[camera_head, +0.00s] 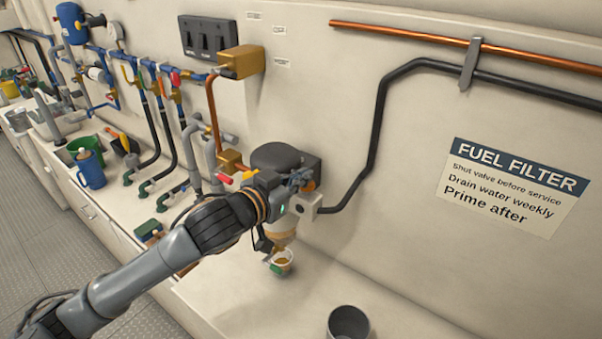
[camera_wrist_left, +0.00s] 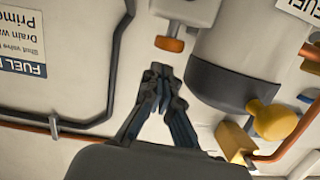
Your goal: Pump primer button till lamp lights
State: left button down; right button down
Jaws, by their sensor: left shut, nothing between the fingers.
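The fuel filter has a dark grey top (camera_head: 276,157) and an amber bowl (camera_head: 283,232), with a small cup (camera_head: 281,261) below it. My left gripper (camera_head: 299,181) is in front of the filter, beside its head, and covers part of it. In the left wrist view my left gripper (camera_wrist_left: 160,72) is shut and empty. Just past its tips is a short orange button-like part (camera_wrist_left: 170,44) under a pale block (camera_wrist_left: 187,12); a small gap shows between them in the picture. I cannot make out a lit lamp. My right gripper is not in view.
A dark hose (camera_head: 378,125) and copper pipe (camera_head: 430,35) run along the wall. Valves and hoses crowd the left, with a blue jug (camera_head: 91,172) on the counter. A grey cup (camera_head: 348,324) stands at the front. The counter right of the filter is clear.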

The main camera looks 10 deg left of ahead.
aim_at(304, 188)
pick_arm(q)
notch_tip(304, 188, down, 3)
jog(key=shift+f+b, duration=0.2)
jog(key=shift+b, duration=0.55)
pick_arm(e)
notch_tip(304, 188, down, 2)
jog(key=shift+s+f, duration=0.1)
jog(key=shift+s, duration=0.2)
